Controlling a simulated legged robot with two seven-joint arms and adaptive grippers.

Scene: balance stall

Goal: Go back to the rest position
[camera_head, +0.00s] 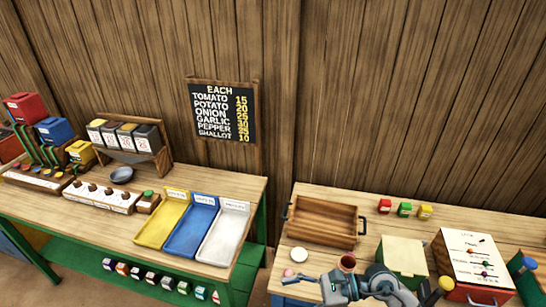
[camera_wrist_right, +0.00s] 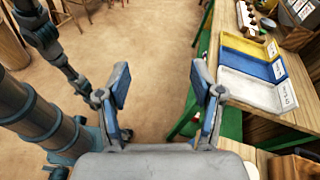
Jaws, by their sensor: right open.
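My right gripper (camera_wrist_right: 162,92) is open and empty in the right wrist view, its two blue-padded fingers spread apart over bare floor. In the head view my right gripper (camera_head: 336,288) shows at the bottom edge, in front of the right table, below a small reddish-brown cup (camera_head: 347,262). From this view I cannot tell its height over the table edge. My left gripper does not show in the head view. In the right wrist view the three trays lie to the right of the gripper, apart from it.
The left table (camera_head: 100,222) bears yellow (camera_head: 160,226), blue (camera_head: 190,232) and white trays (camera_head: 222,238). The right table (camera_head: 380,222) bears a wooden tray (camera_head: 322,222), small colored blocks (camera_head: 404,209), a pale green box (camera_head: 402,258) and a white panel (camera_head: 474,258). A gap separates the tables.

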